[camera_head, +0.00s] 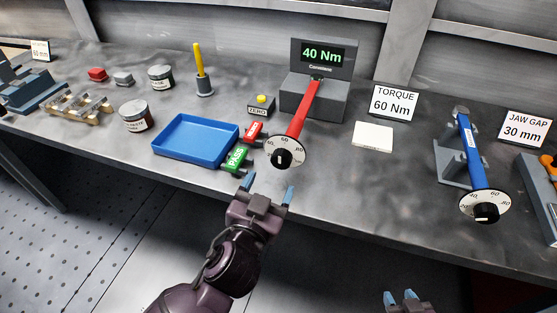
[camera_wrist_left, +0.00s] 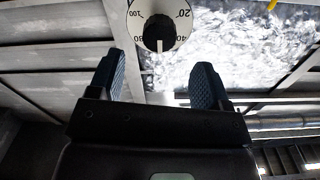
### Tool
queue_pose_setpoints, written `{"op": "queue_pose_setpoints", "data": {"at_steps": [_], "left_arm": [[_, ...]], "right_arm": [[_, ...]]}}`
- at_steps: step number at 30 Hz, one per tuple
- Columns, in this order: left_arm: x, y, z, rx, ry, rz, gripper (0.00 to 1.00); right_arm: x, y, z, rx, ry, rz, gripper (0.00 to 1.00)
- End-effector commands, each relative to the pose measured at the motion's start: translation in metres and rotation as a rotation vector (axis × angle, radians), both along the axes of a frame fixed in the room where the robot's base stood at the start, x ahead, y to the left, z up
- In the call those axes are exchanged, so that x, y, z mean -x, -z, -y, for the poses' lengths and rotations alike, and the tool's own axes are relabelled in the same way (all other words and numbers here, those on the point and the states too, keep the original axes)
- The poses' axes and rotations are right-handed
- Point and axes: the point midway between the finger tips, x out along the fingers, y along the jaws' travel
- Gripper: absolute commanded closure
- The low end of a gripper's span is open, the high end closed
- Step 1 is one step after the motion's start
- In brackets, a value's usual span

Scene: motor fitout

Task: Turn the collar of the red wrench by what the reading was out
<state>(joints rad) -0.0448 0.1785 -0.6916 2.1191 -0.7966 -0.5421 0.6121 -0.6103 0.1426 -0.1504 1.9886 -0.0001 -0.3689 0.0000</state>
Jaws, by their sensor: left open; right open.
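The red wrench (camera_head: 303,112) is seated in the torque tester (camera_head: 314,92), whose green display reads 40 Nm. Its collar, a white numbered dial with a black knob (camera_head: 284,154), is at the near end of the handle. In the left wrist view the collar's dial (camera_wrist_left: 176,14) is at the top, and the white line on its knob points down between the 80 and 40 marks. My left gripper (camera_head: 266,191) is open and empty, just in front of and below the collar, not touching it. My right gripper (camera_head: 402,297) is open at the bottom edge.
A card (camera_head: 395,102) reads TORQUE 60 Nm. Red (camera_head: 252,132) and green PASS (camera_head: 236,158) tags lie beside the blue tray (camera_head: 196,139), left of the collar. A blue wrench (camera_head: 469,145) with its own dial stands at right.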

Motion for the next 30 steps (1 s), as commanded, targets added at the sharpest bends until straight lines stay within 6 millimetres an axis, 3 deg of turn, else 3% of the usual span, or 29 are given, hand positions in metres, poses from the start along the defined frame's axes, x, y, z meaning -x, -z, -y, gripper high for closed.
{"op": "queue_pose_setpoints", "data": {"at_steps": [9,15,28,30], "left_arm": [[-0.045,-0.001,0.015,-0.003,0.000,0.002,0.29],[-0.064,0.000,0.021,-0.002,0.000,0.000,0.29],[-0.071,0.001,0.023,-0.002,0.000,-0.002,0.29],[-0.071,0.001,0.023,-0.002,0.000,-0.002,0.36]], "right_arm": [[-0.004,-0.005,-0.001,0.000,-0.002,0.010,0.57],[-0.009,-0.008,-0.001,0.000,-0.004,0.020,0.57],[-0.009,-0.009,-0.001,0.000,-0.005,0.021,0.57],[-0.007,-0.008,-0.001,0.000,-0.003,0.017,0.57]]}}
